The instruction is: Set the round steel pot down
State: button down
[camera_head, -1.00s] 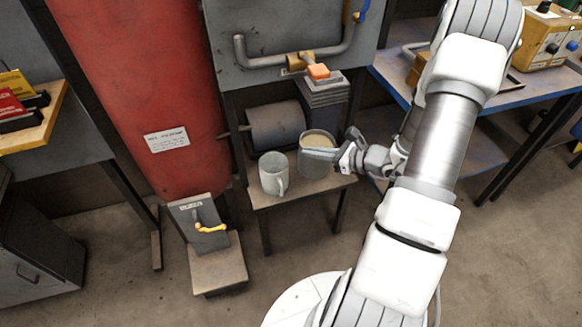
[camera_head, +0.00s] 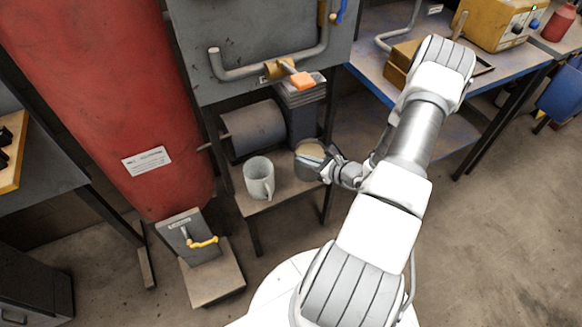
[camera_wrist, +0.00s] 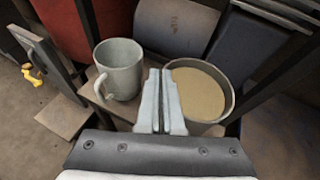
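The round steel pot (camera_head: 301,172), filled with something tan, is at the right end of a small shelf table (camera_head: 250,207). In the wrist view the pot (camera_wrist: 232,100) is just right of the fingers. My gripper (camera_head: 322,161) is at the pot's rim. In the wrist view my gripper (camera_wrist: 162,78) has its fingers close together at the pot's left rim, one finger over the inside, and looks shut on the wall. The pot looks upright. The fingers hide part of it, and I cannot tell whether its base touches the table.
A grey mug (camera_head: 258,180) stands left of the pot; it also shows in the wrist view (camera_wrist: 119,72). A dark roller (camera_head: 252,128) and a machine column (camera_head: 303,112) are close behind. Little free room shows on the table, mainly in front of mug and pot.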

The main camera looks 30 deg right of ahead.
jog(key=w+a+f+b, duration=0.1)
jog(key=w+f+b, duration=0.1)
jog(key=w+f, duration=0.3)
jog(key=shift+w+f, duration=0.15)
jog(key=shift+f, duration=0.8)
jog(key=shift+f+b, duration=0.15)
jog(key=shift+b, duration=0.2)
jog(key=c, duration=1.1)
grip_release()
jog(key=p+v, duration=0.2)
jog(key=v, duration=1)
jog(key=shift+p, duration=0.35)
